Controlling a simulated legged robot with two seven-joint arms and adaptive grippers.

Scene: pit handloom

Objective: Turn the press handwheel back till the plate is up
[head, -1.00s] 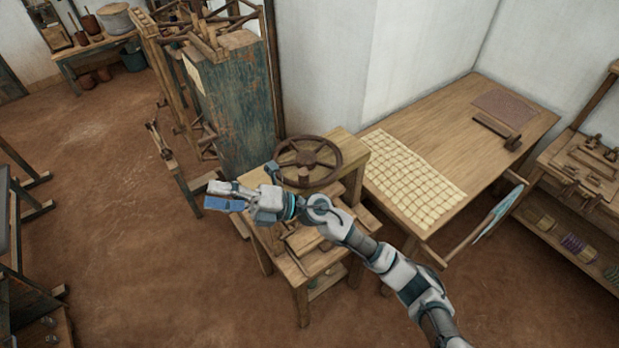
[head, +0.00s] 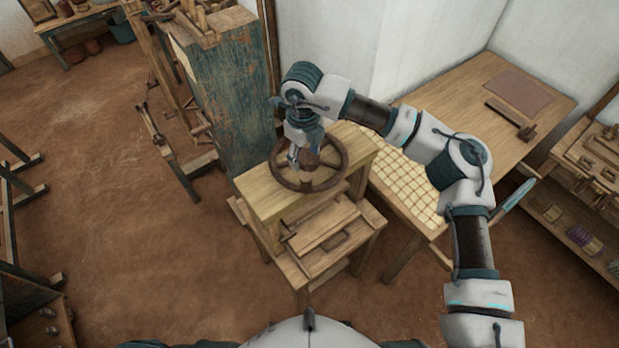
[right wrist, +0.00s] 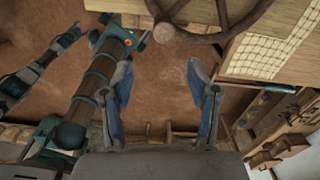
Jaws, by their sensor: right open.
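The press handwheel (head: 312,187) is a dark brown spoked wheel lying flat on top of the wooden press (head: 258,197). My right gripper (head: 303,158) points down at the wheel from above, close to its hub and left spokes. In the right wrist view my right gripper (right wrist: 160,66) has its two fingers wide apart with nothing between them. Part of the handwheel (right wrist: 212,37) crosses the top of that view, beyond the fingertips. Whether a finger touches the wheel I cannot tell. The press plate's height under the top beam cannot be made out.
A wooden table (head: 480,150) with a grid-patterned sheet (head: 412,187) stands right of the press. A worn blue-green cabinet (head: 235,110) stands behind it to the left. A shelf rack (head: 590,170) is at the far right. Open floor (head: 130,230) lies left.

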